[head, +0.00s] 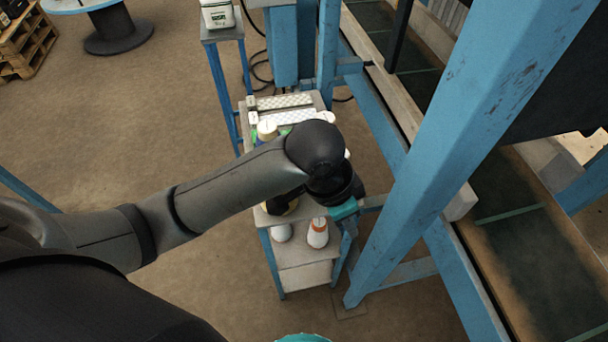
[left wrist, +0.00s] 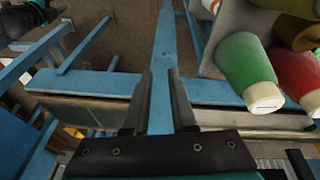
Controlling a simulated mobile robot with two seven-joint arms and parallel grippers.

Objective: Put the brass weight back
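I cannot make out the brass weight in either view. My left gripper (head: 372,202) is beside the right edge of a small blue-legged stand, near a blue upright. My arm hides part of the stand. In the left wrist view the left gripper (left wrist: 160,74) has its fingers apart, with only a blue beam showing beyond the gap and nothing held. My right gripper is not in view.
Thread cones stand close by: a green cone (left wrist: 245,65) and a red cone (left wrist: 296,78). A white cone (head: 317,234) is on the stand's lower shelf (head: 306,277). A thick blue post (head: 440,150) and a conveyor (head: 535,255) lie to the right. Floor at left is open.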

